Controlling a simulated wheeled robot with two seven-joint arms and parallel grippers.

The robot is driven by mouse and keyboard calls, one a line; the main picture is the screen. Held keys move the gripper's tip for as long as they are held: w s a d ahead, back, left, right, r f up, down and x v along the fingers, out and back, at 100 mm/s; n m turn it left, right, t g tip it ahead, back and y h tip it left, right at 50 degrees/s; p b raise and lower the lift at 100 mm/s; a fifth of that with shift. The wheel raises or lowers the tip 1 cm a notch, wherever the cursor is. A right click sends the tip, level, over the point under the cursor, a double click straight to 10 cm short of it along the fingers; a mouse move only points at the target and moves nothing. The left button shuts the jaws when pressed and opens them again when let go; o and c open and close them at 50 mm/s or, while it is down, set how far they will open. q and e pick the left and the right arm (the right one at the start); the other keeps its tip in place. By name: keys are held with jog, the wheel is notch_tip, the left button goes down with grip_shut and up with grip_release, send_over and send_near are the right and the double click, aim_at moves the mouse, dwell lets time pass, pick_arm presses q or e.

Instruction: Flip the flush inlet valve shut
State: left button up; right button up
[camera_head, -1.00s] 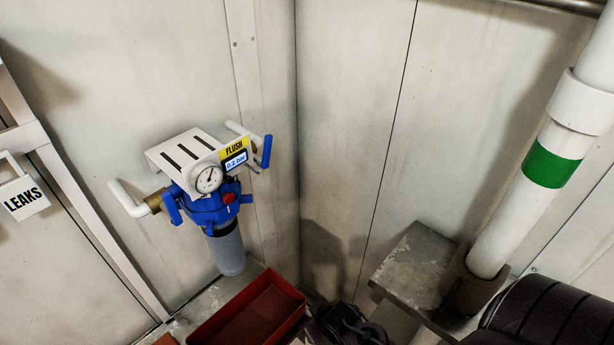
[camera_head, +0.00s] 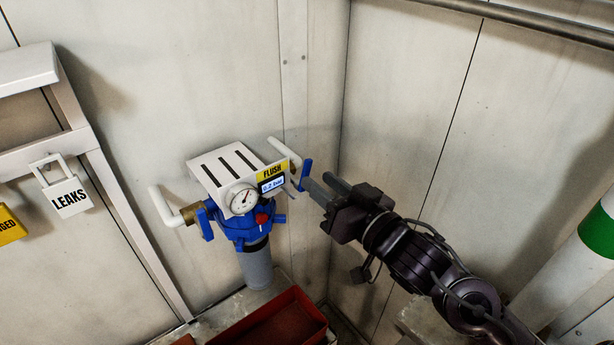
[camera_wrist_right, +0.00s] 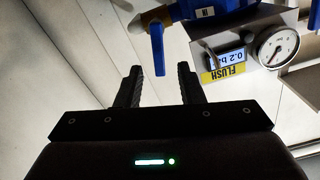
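The flush unit (camera_head: 240,205) hangs on the wall, with a white slotted cover, yellow FLUSH label, gauge and blue body. A blue valve lever (camera_head: 306,172) stands upright on its right pipe. In the wrist view this lever (camera_wrist_right: 157,48) shows beside a small tag that seems to read IN. A second blue lever (camera_head: 205,225) points down at the left pipe. My right gripper (camera_head: 314,182) is open, just right of the right lever. In the wrist view the lever's end lies between the fingertips (camera_wrist_right: 160,72); contact cannot be told. My left gripper is out of view.
A red tray (camera_head: 270,325) lies below the unit. A white pipe with a green band (camera_head: 599,235) stands at right.

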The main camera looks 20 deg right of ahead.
aim_at(308, 172)
jog(key=p+x, duration=0.1)
jog(key=x, duration=0.2)
jog(key=shift+w+r+p, duration=0.1)
jog(key=shift+w+p, duration=0.25)
jog(key=shift+p, duration=0.05)
jog(key=shift+x, duration=0.9)
jog(key=shift+a, duration=0.1)
jog(key=shift+s, duration=0.1)
grip_shut()
